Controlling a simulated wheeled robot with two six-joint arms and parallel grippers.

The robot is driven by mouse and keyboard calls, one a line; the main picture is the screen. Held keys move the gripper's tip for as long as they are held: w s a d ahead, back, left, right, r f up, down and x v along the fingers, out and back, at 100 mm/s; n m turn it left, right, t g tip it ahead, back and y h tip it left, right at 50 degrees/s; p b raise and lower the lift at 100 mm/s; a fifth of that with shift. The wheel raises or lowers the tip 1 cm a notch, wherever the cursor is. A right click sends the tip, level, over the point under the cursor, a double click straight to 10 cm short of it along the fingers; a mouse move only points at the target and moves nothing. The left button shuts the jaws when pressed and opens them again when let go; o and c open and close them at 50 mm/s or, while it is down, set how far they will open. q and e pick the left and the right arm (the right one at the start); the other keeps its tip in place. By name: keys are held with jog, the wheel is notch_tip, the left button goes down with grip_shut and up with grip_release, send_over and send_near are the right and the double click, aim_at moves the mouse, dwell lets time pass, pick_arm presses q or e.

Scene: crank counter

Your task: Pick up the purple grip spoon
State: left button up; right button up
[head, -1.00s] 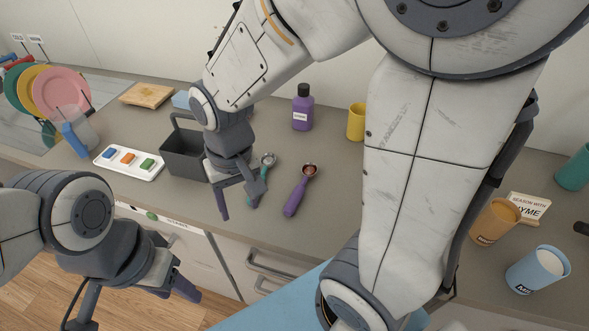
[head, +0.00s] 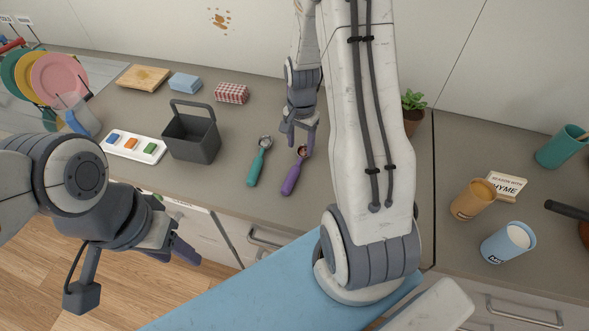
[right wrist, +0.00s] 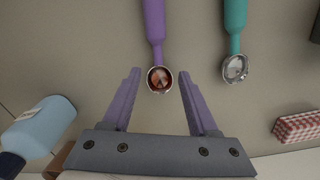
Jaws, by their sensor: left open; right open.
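The purple grip spoon (head: 291,180) lies on the counter, its round scoop end toward the back wall. In the right wrist view its purple handle (right wrist: 153,22) runs up to the top edge, and its metal bowl with something reddish in it lies between my finger tips. My right gripper (head: 299,135) is open around the bowl end in the picture, without visible contact; its height above the counter is unclear. It also shows in the right wrist view (right wrist: 160,74). My left gripper (head: 135,273) is open and empty, in front of the counter over the floor.
A teal spoon (head: 258,165) lies just left of the purple one. A dark basket (head: 192,140), a tray with coloured blocks (head: 128,149) and a checkered box (head: 231,93) stand further left. A light blue bottle (right wrist: 40,127) shows in the right wrist view. Cups (head: 474,199) stand right.

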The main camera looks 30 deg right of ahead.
aim_at(301, 159)
jog(key=shift+s+a+f, duration=0.1)
jog(key=shift+s+f, duration=0.05)
jog(key=shift+f, duration=0.25)
jog(key=f, duration=0.1)
jog(key=f+p, duration=0.1)
jog(key=f, duration=0.1)
jog(key=shift+s+a+f+p, duration=0.1)
jog(key=shift+s+f+p, duration=0.1)
jog(key=shift+s+p, duration=0.1)
jog(key=shift+w+f, duration=0.1)
jog(key=shift+f, duration=0.4)
grip_shut()
